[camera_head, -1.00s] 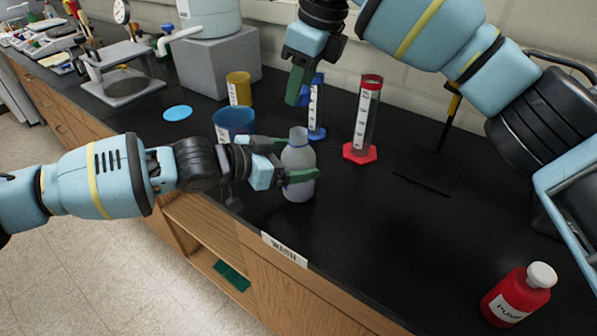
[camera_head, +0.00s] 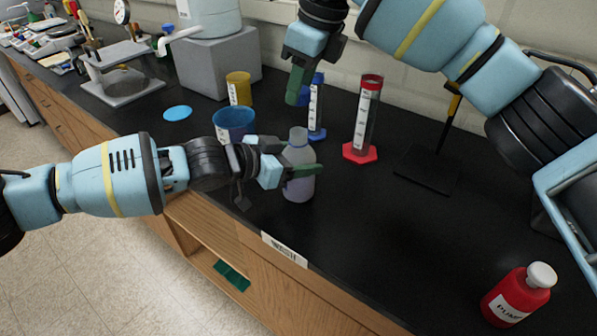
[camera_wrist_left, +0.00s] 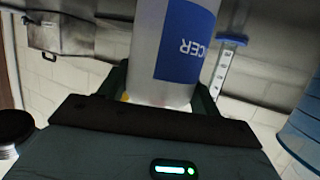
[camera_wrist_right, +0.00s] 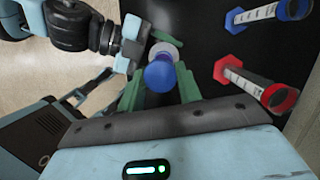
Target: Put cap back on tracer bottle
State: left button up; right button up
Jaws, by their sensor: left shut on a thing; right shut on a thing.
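The tracer bottle (camera_head: 299,168), a pale translucent bottle, is uncapped and roughly upright at the bench's front edge. My left gripper (camera_head: 292,172) is shut around its body from the left. In the left wrist view the bottle (camera_wrist_left: 165,60) shows part of a blue label with the letters "CER". My right gripper (camera_head: 299,92) is shut on the blue cap (camera_wrist_right: 160,76), above and apart from the bottle in the head view. In the right wrist view the cap overlaps the pale bottle (camera_wrist_right: 162,50) behind it. I cannot tell the exact gap or whether they line up.
Behind the bottle stand a blue cup (camera_head: 234,122), a yellow cup (camera_head: 239,88), a blue-based cylinder (camera_head: 317,110) and a red-based cylinder (camera_head: 363,120). A red bottle with white cap (camera_head: 518,296) stands at front right. The bench between is clear.

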pick_arm(q)
jog(key=shift+c, duration=0.7)
pick_arm(e)
send_over(297, 131)
jog(key=shift+s+d+f, duration=0.1)
jog(key=shift+d+f, duration=0.05)
jog(key=shift+f, duration=1.1)
jog(key=shift+d+f, duration=0.15)
jog(key=shift+f, duration=1.05)
jog(key=shift+f, duration=0.1)
jog(key=shift+f, duration=0.8)
jog(key=shift+f, duration=0.6)
